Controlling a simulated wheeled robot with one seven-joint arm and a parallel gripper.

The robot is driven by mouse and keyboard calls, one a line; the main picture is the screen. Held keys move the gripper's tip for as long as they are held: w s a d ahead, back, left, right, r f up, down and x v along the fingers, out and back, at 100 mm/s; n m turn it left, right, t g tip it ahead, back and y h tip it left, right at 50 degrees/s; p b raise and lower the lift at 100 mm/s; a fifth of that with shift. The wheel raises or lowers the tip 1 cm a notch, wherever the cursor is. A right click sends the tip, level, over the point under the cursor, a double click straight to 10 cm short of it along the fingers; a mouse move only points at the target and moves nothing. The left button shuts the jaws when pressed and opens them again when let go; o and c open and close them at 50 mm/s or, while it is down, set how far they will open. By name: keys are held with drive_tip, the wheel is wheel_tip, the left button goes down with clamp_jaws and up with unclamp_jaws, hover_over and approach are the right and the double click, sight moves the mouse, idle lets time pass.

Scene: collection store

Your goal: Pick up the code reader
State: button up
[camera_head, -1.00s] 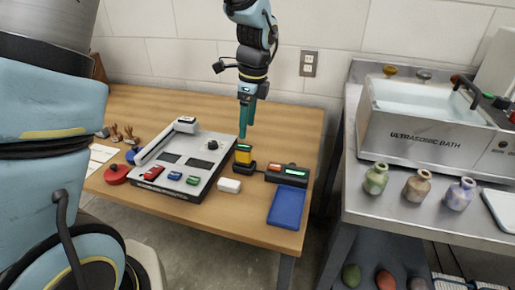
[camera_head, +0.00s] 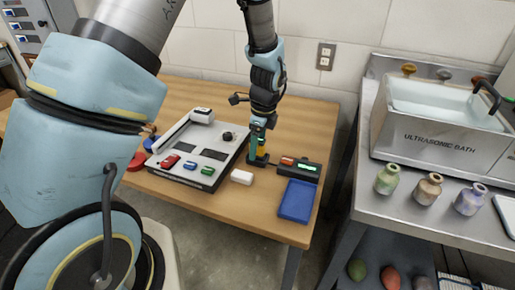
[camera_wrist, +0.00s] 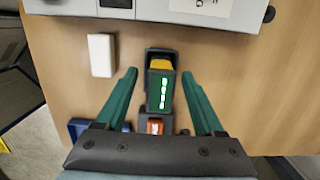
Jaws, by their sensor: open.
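The code reader appears to be the yellow and black upright device (camera_head: 262,148) in a dark holder on the wooden bench. In the head view my gripper (camera_head: 257,157) has come down over it and hides most of it. In the wrist view the reader (camera_wrist: 160,90) shows a green lit screen, with yellow at its far end. My open gripper (camera_wrist: 159,76) has one green finger on each side of it. Gaps show between the fingers and the reader, so it is not gripped.
A dark box with orange and green displays (camera_head: 307,169) stands just right of the reader. A white block (camera_head: 242,177), a blue tray (camera_head: 297,200) and a grey panel device (camera_head: 207,172) are close by. The ultrasonic bath (camera_head: 440,125) is at the right.

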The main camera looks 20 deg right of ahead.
clamp_jaws()
idle(0.6)
